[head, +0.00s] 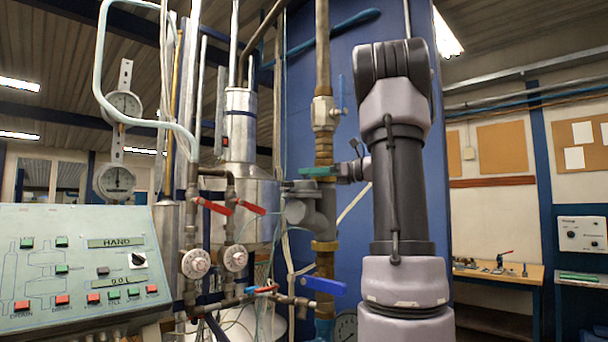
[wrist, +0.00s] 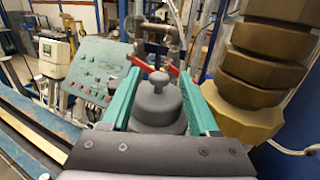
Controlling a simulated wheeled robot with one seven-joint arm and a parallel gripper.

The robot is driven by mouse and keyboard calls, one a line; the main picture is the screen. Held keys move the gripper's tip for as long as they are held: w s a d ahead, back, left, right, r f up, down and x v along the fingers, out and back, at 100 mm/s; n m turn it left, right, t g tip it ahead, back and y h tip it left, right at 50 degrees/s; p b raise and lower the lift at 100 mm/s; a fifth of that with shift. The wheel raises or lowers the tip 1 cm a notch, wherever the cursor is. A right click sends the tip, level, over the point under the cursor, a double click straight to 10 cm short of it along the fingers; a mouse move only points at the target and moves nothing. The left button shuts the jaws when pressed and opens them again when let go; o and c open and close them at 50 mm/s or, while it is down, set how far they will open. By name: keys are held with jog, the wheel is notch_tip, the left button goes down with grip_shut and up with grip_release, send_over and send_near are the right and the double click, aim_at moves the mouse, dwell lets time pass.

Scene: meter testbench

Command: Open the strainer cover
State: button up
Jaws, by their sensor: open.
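The strainer cover (wrist: 158,112) is a dark grey round cap with a knob on top. It sits in the middle of the wrist view. My gripper (wrist: 160,74) is open, with its two green fingers on either side of the cover and knob. Gaps show between the knob and the fingers. In the head view my gripper (head: 318,170) reaches in from the right, level with the top of the grey strainer body (head: 312,215).
A brass pipe with thick nuts (wrist: 266,75) stands close right of my gripper. Red valve handles (head: 212,207) lie left of the strainer, and a blue lever (head: 324,286) is below. A control panel (head: 85,265) stands at the left.

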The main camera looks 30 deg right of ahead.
jog(key=shift+x, duration=1.2)
grip_shut()
dwell(0.6)
